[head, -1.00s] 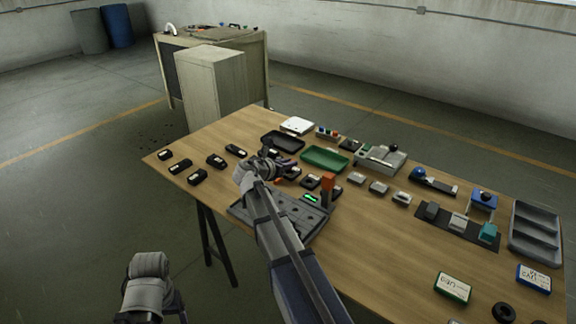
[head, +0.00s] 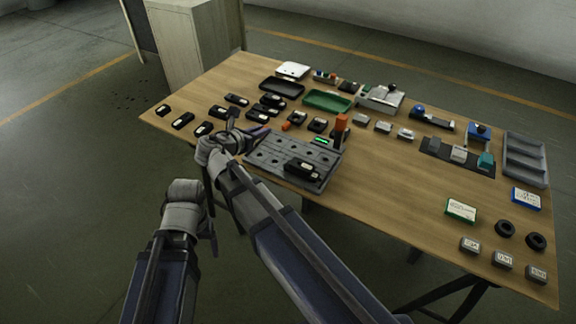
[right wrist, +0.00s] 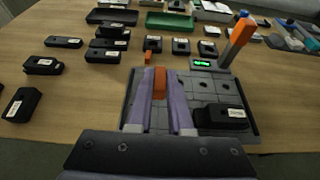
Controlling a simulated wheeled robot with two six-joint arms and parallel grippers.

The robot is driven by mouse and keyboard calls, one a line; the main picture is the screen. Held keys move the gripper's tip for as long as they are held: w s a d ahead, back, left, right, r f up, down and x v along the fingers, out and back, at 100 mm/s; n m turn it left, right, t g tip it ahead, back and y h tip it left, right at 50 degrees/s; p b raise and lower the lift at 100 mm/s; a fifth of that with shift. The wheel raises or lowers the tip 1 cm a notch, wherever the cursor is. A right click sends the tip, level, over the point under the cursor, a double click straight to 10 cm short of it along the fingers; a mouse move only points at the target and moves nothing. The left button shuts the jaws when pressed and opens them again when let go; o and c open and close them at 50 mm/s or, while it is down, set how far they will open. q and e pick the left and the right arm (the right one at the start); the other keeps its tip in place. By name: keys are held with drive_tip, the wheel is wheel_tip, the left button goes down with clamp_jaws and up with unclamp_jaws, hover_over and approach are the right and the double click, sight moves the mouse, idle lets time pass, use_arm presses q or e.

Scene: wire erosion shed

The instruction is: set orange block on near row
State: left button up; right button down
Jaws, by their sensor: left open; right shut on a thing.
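My right gripper (right wrist: 160,92) is shut on an orange block (right wrist: 160,82), held between its purple fingers over the left part of a grey plate. In the head view this gripper (head: 256,136) is at the plate's left end, and the held block cannot be made out. The grey plate (head: 262,159) has rows of holes, and a black labelled block (head: 302,169) sits at its near right. Whether the orange block touches the plate is unclear. My left gripper (head: 212,228) is open and empty, off the table's near left edge.
A second small orange piece (head: 286,126) lies on the table behind the plate. An orange-topped post (head: 341,124) stands at the plate's back right beside a green display (head: 323,141). Several black blocks (head: 183,121) lie to the left. The green tray (head: 328,101) is empty.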

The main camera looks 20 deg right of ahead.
drive_tip(key=b, duration=0.6)
hover_over(264, 160)
drive_tip(key=shift+a+f, duration=0.1)
drive_tip(key=shift+f, duration=3.05)
drive_tip(key=shift+f+b, duration=0.1)
drive_tip(key=shift+b, duration=0.2)
wheel_tip(264, 160, down, 4)
drive_tip(key=b, duration=0.3)
drive_tip(key=shift+r, duration=0.25)
drive_tip(key=shift+f+b, duration=0.2)
drive_tip(key=shift+b, duration=0.25)
drive_tip(key=c, duration=0.8)
unclamp_jaws()
drive_tip(key=shift+c, duration=0.2)
drive_tip(key=shift+r, duration=0.1)
